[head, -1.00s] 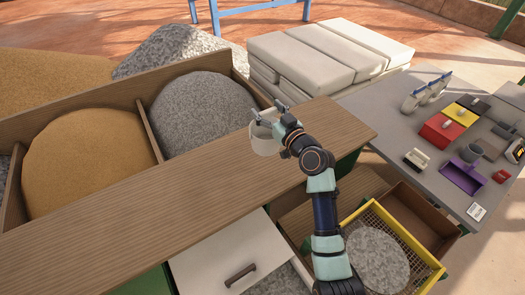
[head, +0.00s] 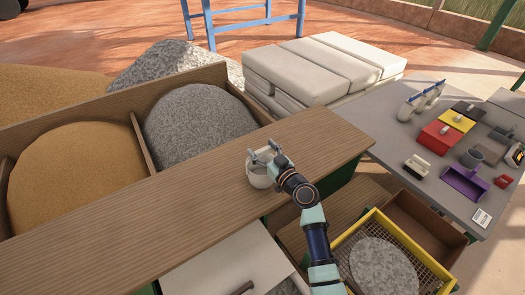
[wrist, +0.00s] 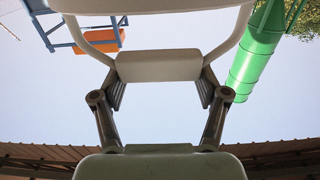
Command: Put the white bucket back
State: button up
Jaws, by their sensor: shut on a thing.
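The white bucket (head: 260,178) is upright at the wooden counter top (head: 140,208), near its right part. I cannot tell whether its base touches the wood. My gripper (head: 265,155) is at the bucket's top, with the arm reaching in from the lower right. In the wrist view my gripper (wrist: 160,92) has its fingers on either side of the bucket's pale handle grip (wrist: 158,65), shut on it. The bucket's body lies mostly outside that view.
Behind the counter are bins of grey gravel (head: 200,120) and tan sand (head: 75,175). White stacked blocks (head: 320,65) stand behind. A grey table (head: 385,125) with tools and coloured trays is at the right. A yellow-framed sieve (head: 343,269) stands below. The counter's left stretch is clear.

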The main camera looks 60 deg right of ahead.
jog(key=shift+f, duration=0.2)
jog(key=o, duration=1.8)
jog(key=shift+r, duration=0.1)
jog(key=shift+r, duration=0.1)
jog(key=shift+s+a, duration=0.15)
jog(key=shift+s, duration=0.1)
jog(key=v, duration=1.1)
jog(key=shift+s+a+p, duration=0.15)
jog(key=shift+s+p, duration=0.05)
jog(key=shift+p, duration=0.1)
